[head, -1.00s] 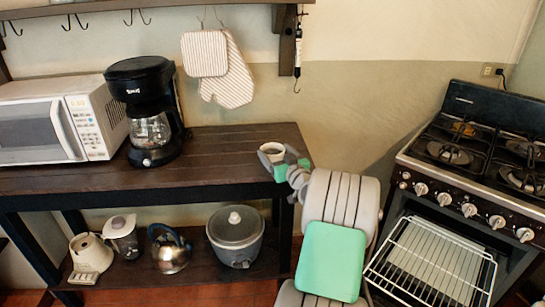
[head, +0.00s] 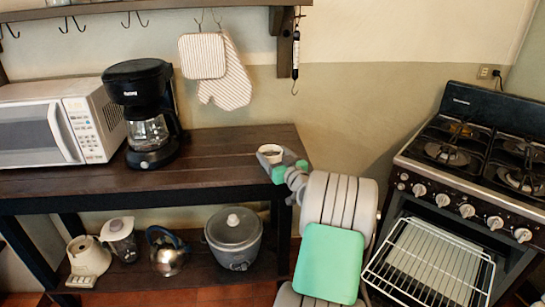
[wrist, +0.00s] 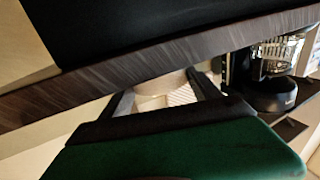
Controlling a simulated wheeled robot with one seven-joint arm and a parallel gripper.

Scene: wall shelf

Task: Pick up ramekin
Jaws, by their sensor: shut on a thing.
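The ramekin (head: 269,153) is a small white round bowl at the right end of the dark wooden tabletop (head: 225,145). My gripper (head: 270,158) is at the ramekin, its grey fingers and green parts showing around the near side. It is shut on the ramekin. In the wrist view the pale ramekin (wrist: 158,92) shows between the two dark fingers of my gripper (wrist: 160,100), partly hidden by the dark green gripper body. Whether the ramekin touches the tabletop cannot be told.
A black coffee maker (head: 146,112) and a white microwave (head: 52,125) stand to the left on the tabletop. A black stove (head: 465,160) with its oven rack (head: 428,262) out is at the right. Striped pot holders (head: 203,56) hang above. A rice cooker (head: 233,238) is on the lower shelf.

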